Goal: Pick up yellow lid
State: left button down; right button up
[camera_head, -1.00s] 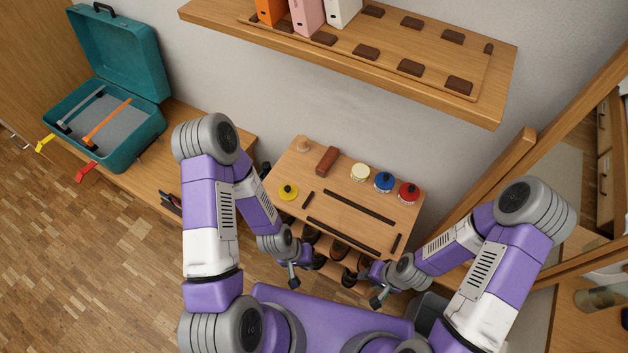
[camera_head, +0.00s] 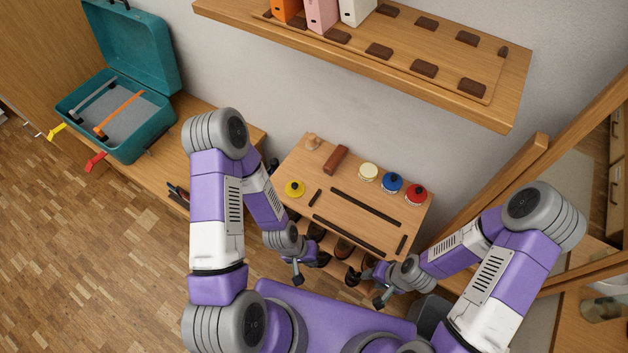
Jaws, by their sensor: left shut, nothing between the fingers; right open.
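The yellow lid (camera_head: 294,188) is a small round disc with a dark knob. It lies at the left front part of the wooden rack top (camera_head: 368,232). My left gripper (camera_head: 298,280) is shut and empty, below the lid in the picture and in front of the rack, apart from the lid. My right gripper (camera_head: 379,302) is open and empty, further right, in front of the rack. The fingers of both grippers show only small and dark.
Cream (camera_head: 368,172), blue (camera_head: 392,183) and red (camera_head: 415,195) round tins stand along the rack's back edge beside a brown brush (camera_head: 336,159). Shoes (camera_head: 343,247) sit below the top. A wall shelf (camera_head: 380,60) hangs above. An open teal suitcase (camera_head: 130,80) stands at left.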

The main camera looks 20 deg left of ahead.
aim_at(296, 188)
jog(key=z, duration=1.9)
jog(key=k, duration=0.9)
jog(key=u, duration=1.5)
jog(key=i, duration=0.5)
jog(key=z, duration=0.05)
